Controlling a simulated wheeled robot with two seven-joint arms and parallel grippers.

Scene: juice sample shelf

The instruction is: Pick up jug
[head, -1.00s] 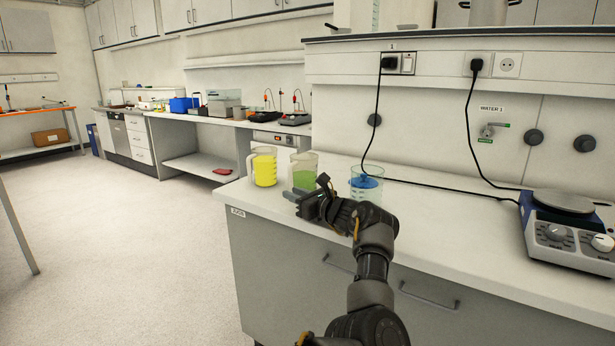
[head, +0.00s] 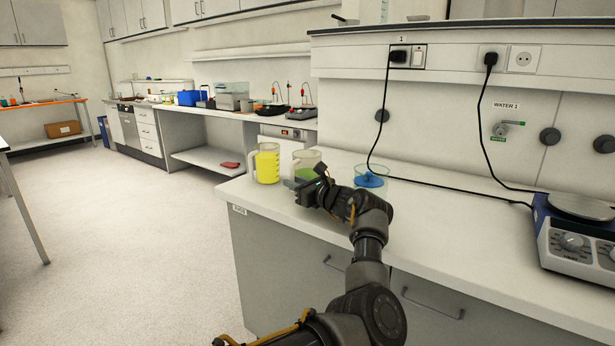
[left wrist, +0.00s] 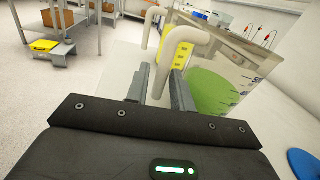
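A clear jug with green liquid (head: 311,172) stands on the bench top, with my left gripper (head: 297,187) in front of it and partly hiding it. In the left wrist view the green jug (left wrist: 212,92) fills the right side, and its pale curved handle (left wrist: 163,52) reaches down between my two fingers (left wrist: 160,88). The fingers are open, with gaps beside the handle. A jug with yellow liquid (head: 267,165) stands to the left of the green one. My right gripper is not in view.
A clear vessel with blue contents (head: 370,179) stands to the right. A black cable (head: 440,188) runs along the bench (head: 440,229) to a hotplate stirrer (head: 577,232) at the far right. The bench top in front of the cable is clear.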

